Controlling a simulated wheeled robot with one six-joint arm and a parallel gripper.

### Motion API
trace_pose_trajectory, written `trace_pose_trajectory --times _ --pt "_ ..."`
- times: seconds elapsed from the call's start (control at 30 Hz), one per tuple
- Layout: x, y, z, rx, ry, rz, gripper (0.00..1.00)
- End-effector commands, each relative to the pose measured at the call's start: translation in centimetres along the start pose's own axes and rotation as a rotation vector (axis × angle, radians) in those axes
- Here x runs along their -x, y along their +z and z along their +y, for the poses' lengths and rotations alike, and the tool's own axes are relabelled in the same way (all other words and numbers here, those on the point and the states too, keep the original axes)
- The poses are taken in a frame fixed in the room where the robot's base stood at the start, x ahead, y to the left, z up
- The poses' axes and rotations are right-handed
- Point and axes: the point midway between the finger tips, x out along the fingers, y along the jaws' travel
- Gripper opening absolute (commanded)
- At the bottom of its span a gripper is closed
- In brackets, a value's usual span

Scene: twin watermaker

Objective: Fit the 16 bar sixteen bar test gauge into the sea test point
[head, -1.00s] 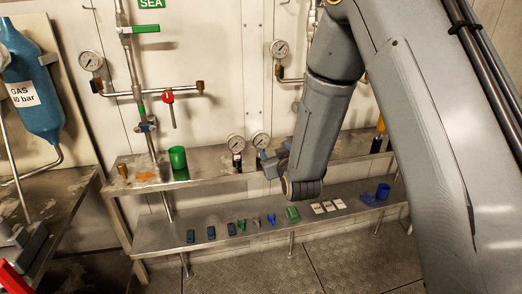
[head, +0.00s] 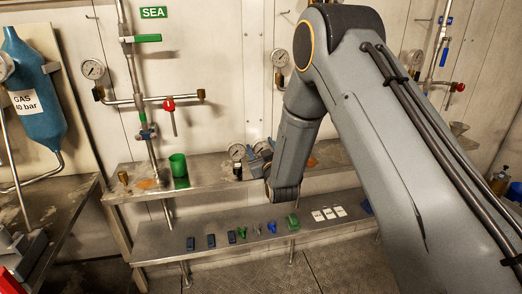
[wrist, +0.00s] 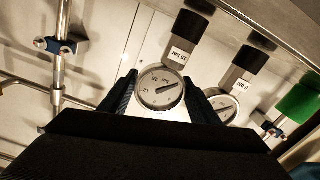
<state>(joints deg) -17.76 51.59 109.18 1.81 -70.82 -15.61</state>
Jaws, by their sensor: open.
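Two gauges stand on the upper steel shelf. The right one, seen between my fingers, is the 16 bar gauge (wrist: 160,88), with a white dial, dark base and white label. It is partly hidden by my gripper in the head view (head: 261,147). My gripper (wrist: 160,98) is open, one finger on either side of its dial; contact cannot be told. The other gauge (head: 236,152), apparently labelled 6 bar, stands close beside it. The SEA line (head: 125,100) has a horizontal branch with a red-handled valve (head: 169,104) and a brass end fitting (head: 201,95), which looks like the test point.
A green cup (head: 178,165) and a brass piece (head: 123,178) stand on the upper shelf (head: 210,170) to the left. The lower shelf (head: 160,238) holds several small blocks, clips and white cards. A fixed gauge (head: 92,69) hangs on the SEA line.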

Motion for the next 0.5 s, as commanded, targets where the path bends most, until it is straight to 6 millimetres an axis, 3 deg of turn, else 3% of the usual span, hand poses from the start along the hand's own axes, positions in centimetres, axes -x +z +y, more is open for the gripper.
trace_pose_trajectory --times 0.2,0.4,0.5 --pt "-0.10 0.05 -0.01 0.000 0.000 -0.001 0.56" --pt "-0.09 0.04 -0.01 0.000 0.000 -0.001 0.24" --pt "-0.11 -0.02 0.01 0.000 0.000 0.001 0.24"
